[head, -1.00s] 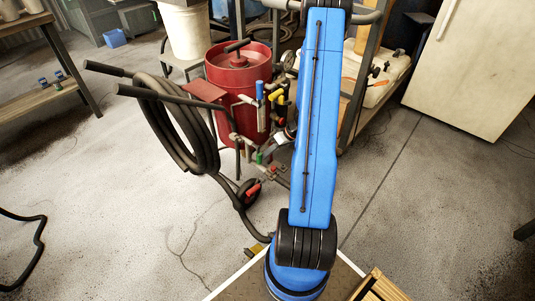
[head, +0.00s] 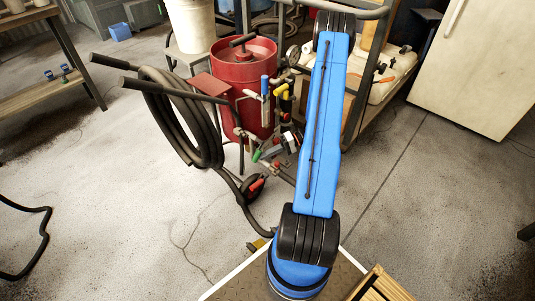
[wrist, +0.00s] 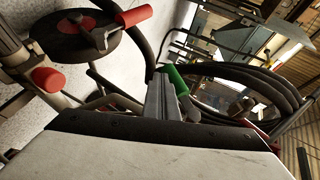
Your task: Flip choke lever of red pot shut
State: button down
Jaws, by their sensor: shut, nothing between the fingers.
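The red pot (head: 232,70) stands behind the pipework in the head view. I cannot tell for sure which one is the choke lever. My gripper (wrist: 163,92) is shut and empty. In the wrist view its fingertips are right beside the green handle (wrist: 178,80); contact cannot be told. Red handles show at the top (wrist: 134,16) and left (wrist: 47,79). In the head view my arm hides part of the pipework.
A coiled black hose (head: 180,115) hangs left of the pot from the cart's handlebars (head: 175,90). A shelf rack (head: 375,95) stands at the right, with a white fridge (head: 480,65) beyond.

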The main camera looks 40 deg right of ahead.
jog(key=shift+s+a+r+m+t+y, duration=0.1)
jog(key=shift+a+r+m+y, duration=0.25)
jog(key=shift+a+y, duration=0.3)
jog(key=shift+s+a+r+m+t+y, duration=0.1)
jog(key=shift+a+r+y, duration=0.35)
jog(key=shift+a, duration=0.3)
jog(key=shift+s+a+r+m+t+y, duration=0.1)
jog(key=shift+a+r+m+y, duration=0.15)
jog(key=shift+a+r+y, duration=0.35)
jog(key=shift+a+f, duration=0.15)
jog(key=s+d+f, duration=0.4)
jog(key=d+f, duration=0.2)
jog(key=d, duration=0.3)
jog(key=shift+d+f, duration=0.25)
jog(key=shift+d, duration=0.15)
dwell(0.6)
